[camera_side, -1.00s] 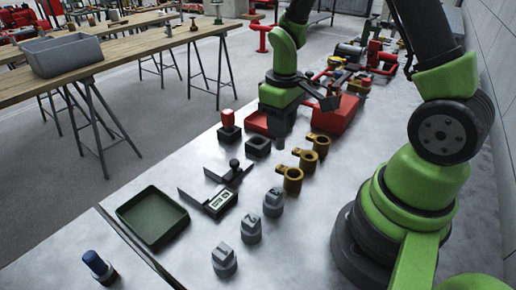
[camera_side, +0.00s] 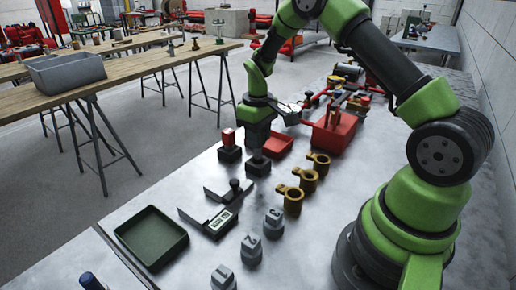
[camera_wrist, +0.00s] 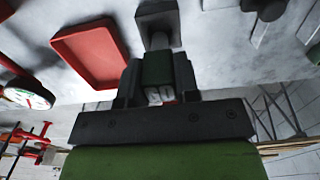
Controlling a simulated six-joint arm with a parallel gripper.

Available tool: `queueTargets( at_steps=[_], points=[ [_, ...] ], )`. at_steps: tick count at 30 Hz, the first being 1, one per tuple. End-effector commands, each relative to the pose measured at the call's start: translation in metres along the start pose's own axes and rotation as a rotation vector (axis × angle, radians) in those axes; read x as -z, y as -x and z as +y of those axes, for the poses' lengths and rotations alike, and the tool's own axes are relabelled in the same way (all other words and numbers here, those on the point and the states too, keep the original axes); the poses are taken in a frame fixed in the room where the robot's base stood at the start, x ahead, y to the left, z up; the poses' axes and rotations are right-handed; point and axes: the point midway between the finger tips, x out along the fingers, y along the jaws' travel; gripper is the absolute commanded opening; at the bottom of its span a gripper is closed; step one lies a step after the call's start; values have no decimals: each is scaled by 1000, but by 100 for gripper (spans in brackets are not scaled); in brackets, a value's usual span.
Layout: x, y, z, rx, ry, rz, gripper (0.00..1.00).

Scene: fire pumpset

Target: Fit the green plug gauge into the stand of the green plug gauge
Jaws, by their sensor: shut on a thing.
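The stand of the green plug gauge (camera_side: 258,169) is a dark square block on the grey bench in the side view. It also shows at the top of the wrist view (camera_wrist: 157,10). My gripper (camera_side: 259,146) points down right over this stand. In the wrist view my gripper (camera_wrist: 157,82) is shut on the green plug gauge (camera_wrist: 157,68), whose dark green body shows between the fingers. A grey end of the gauge points at the stand. I cannot tell whether it has entered the opening. The side view hides the gauge behind the fingers.
A red gauge in its dark stand (camera_side: 229,144) is close on the left. A red tray (camera_side: 277,146) lies just behind, and brass ring parts (camera_side: 307,180) stand to the right. A caliper (camera_side: 219,217), grey numbered weights (camera_side: 251,251) and a green tray (camera_side: 151,239) are nearer.

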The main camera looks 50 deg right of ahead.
Motion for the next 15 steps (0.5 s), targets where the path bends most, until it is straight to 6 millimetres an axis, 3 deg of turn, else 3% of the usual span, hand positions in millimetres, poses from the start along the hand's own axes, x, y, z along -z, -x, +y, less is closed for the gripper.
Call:
queueTargets(
  at_steps=[6,15],
  points=[
    [-1,-30,0,0,1,-2,0],
    [0,-33,0,0,0,0,0]
  ],
)
